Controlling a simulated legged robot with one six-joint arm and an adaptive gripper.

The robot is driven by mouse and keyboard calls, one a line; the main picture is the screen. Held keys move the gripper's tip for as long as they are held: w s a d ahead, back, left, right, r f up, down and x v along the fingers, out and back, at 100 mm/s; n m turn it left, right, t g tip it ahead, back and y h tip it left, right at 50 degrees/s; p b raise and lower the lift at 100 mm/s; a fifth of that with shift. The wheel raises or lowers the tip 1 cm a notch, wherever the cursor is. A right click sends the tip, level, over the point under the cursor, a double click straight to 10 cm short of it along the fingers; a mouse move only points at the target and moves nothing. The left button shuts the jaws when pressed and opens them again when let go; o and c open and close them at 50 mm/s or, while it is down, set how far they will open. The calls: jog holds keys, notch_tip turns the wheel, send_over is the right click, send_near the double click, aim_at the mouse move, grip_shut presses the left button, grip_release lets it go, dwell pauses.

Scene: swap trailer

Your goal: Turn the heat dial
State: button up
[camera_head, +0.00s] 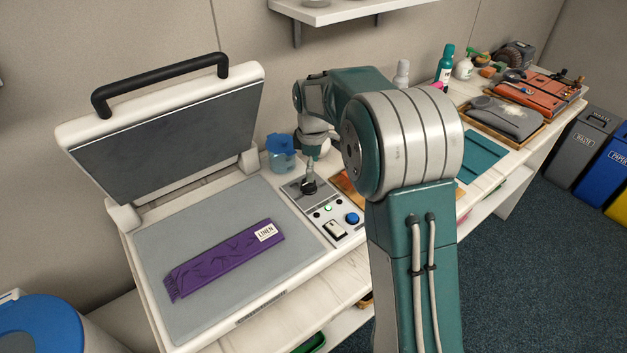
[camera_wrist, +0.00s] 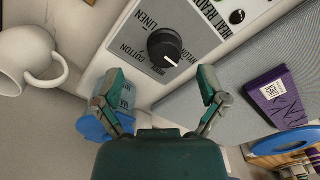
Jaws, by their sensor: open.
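The heat dial (camera_wrist: 163,46) is a round black knob on a pale control panel (camera_wrist: 202,22) in the wrist view. Printed words around it include LINEN, COTTON and NYLON. A white pointer mark on the knob faces the lower right of that view. My gripper (camera_wrist: 156,84) is open and empty, its two fingers apart on either side below the dial in the picture. The fingers do not appear to touch the dial.
The open heat press has a grey bed (camera_head: 200,235) with a folded purple cloth (camera_head: 222,262), labelled LINEN, on it. A blue-lidded container (camera_head: 281,152) stands behind the panel. A white mug (camera_wrist: 30,62) is at the left of the wrist view. My arm hides the middle of the bench.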

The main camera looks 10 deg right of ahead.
aim_at(305, 182)
jog(key=a+f, duration=0.1)
jog(key=f, duration=0.1)
jog(key=a+f, duration=0.1)
jog(key=f, duration=0.1)
jog(key=shift+a, duration=0.15)
jog(key=shift+f, duration=0.2)
jog(key=shift+d+f, duration=0.1)
jog(key=shift+d, duration=0.85)
jog(key=shift+a, duration=0.15)
jog(key=c, duration=0.8)
jog(key=shift+a, duration=0.2)
jog(key=c, duration=0.4)
jog(key=shift+o, duration=0.2)
jog(key=shift+a, duration=0.2)
jog(key=shift+d, duration=0.15)
